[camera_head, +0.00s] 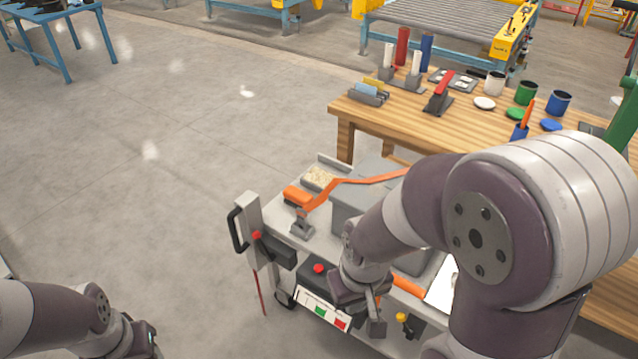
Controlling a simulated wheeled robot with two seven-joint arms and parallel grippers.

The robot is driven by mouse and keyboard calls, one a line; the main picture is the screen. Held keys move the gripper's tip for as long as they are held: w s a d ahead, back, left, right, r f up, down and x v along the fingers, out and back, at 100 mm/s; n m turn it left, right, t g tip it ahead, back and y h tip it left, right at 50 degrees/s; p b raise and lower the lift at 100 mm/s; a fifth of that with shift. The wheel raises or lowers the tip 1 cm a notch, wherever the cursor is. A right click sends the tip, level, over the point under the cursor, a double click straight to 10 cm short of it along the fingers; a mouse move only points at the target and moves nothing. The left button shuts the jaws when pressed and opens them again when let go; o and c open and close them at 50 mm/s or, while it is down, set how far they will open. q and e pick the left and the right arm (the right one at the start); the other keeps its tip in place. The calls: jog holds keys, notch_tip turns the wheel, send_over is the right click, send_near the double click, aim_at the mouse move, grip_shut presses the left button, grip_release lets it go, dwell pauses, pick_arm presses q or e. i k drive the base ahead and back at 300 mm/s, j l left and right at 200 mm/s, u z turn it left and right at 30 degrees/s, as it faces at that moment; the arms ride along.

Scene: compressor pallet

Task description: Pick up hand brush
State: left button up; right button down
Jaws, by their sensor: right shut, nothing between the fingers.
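I cannot surely pick out a hand brush. An orange block (297,195) lies at the far left end of the grey pallet top, beside a grey tray (335,163) with pale, bristle-like or crumbly stuff (320,177) in it. Another orange piece (409,287) shows partly behind my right gripper. My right gripper (374,318) is shut and empty, pointing down over the front side of the pallet unit near its control panel. My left gripper (148,347) is at the bottom left edge, cut off, away from the pallet; its fingers are unclear.
A long orange lever (345,182) crosses above the pallet unit, by a grey box (360,205). An upright post with a black handle (250,225) stands at its left. A wooden table (400,112) with cups and tools is behind.

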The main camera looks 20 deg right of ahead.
aim_at(293, 195)
jog(key=i+l+u, duration=0.25)
jog(key=i, duration=0.3)
jog(key=i+l+u, duration=0.2)
jog(key=i+l, duration=0.15)
jog(key=i, duration=0.2)
